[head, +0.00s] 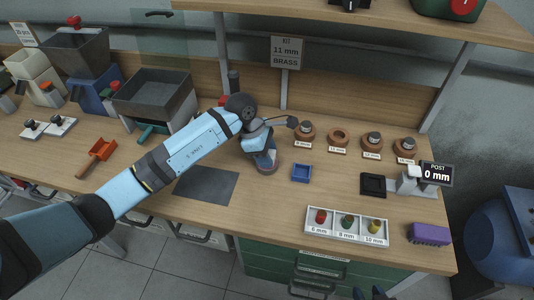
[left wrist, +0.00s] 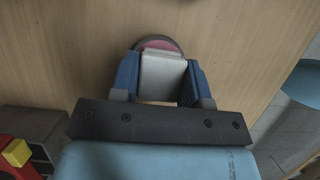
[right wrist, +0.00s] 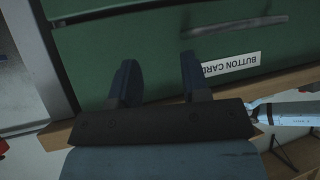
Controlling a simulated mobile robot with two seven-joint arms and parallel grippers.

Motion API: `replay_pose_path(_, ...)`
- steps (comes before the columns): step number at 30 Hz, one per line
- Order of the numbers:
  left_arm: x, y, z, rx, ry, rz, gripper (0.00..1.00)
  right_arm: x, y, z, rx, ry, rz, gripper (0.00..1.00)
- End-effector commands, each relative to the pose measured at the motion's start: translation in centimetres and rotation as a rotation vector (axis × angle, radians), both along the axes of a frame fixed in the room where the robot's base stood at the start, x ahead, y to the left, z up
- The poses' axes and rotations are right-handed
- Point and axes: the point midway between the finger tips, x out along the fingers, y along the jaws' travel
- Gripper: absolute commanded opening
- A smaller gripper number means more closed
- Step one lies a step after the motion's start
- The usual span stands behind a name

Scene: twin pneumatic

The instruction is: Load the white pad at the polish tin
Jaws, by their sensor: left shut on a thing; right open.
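The white pad (left wrist: 162,75) is a pale block in the left wrist view. My left gripper (left wrist: 160,88) is shut on it, with a blue finger on each side. The polish tin (left wrist: 157,43), round with a grey rim and pink inside, lies just beyond the pad, which covers part of it. I cannot tell whether pad and polish touch. In the head view my left gripper (head: 264,160) points down over the tin and mostly hides it. My right gripper (right wrist: 157,75) is open and empty in the right wrist view, before a green drawer front.
A dark grey mat (head: 207,186) and a blue square tray (head: 302,173) flank the tin. Several round brown holders (head: 338,138) stand behind. A white tray (head: 346,225) with coloured pieces, a purple brush (head: 429,234) and a post gauge (head: 436,174) are to the right.

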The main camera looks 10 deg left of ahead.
Motion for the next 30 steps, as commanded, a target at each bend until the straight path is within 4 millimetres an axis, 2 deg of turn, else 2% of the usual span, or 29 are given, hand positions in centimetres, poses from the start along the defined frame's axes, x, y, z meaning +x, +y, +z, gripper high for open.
replay_pose_path(10, -0.1, 0.0, 0.3, 0.002, 0.003, 0.0, 0.23, 0.0, 0.0, 0.3, 0.0, 0.0, 0.0, 0.43)
replay_pose_path(30, 0.0, 0.1, 5.7, 0.002, 0.001, -0.001, 0.23, 0.0, 0.0, 2.8, 0.001, 0.0, 0.001, 0.43)
